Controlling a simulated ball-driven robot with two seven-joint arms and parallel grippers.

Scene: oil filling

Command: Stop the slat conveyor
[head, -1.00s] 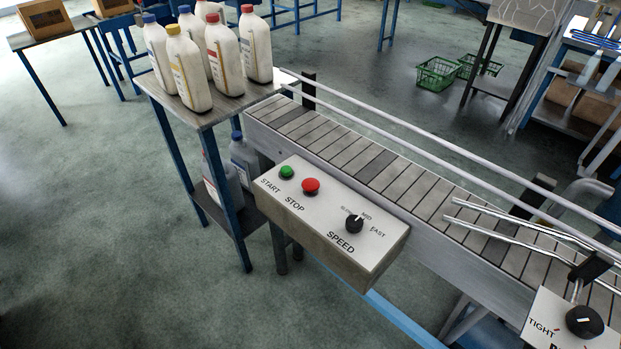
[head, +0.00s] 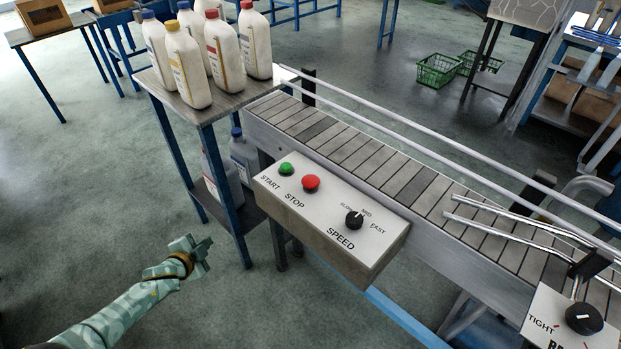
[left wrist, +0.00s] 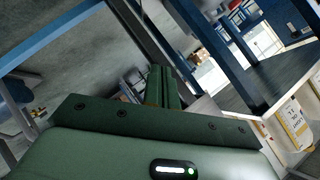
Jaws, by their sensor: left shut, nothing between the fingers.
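The slat conveyor (head: 345,150) runs from the middle of the head view down to the right. On its near side is a control box (head: 310,228) with a green START button (head: 286,169), a red STOP button (head: 311,183) and a black SPEED knob (head: 354,220). My left gripper (head: 203,250) is shut and empty, left of and below the control box, apart from it, over the floor. In the left wrist view its closed fingers (left wrist: 163,88) point ahead. My right gripper is not in view.
A small table (head: 234,105) with several white bottles (head: 186,66) stands at the conveyor's end, its blue legs near my left gripper. A second panel (head: 570,322) with a black knob is at the lower right. Green baskets (head: 438,71) lie on the floor beyond.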

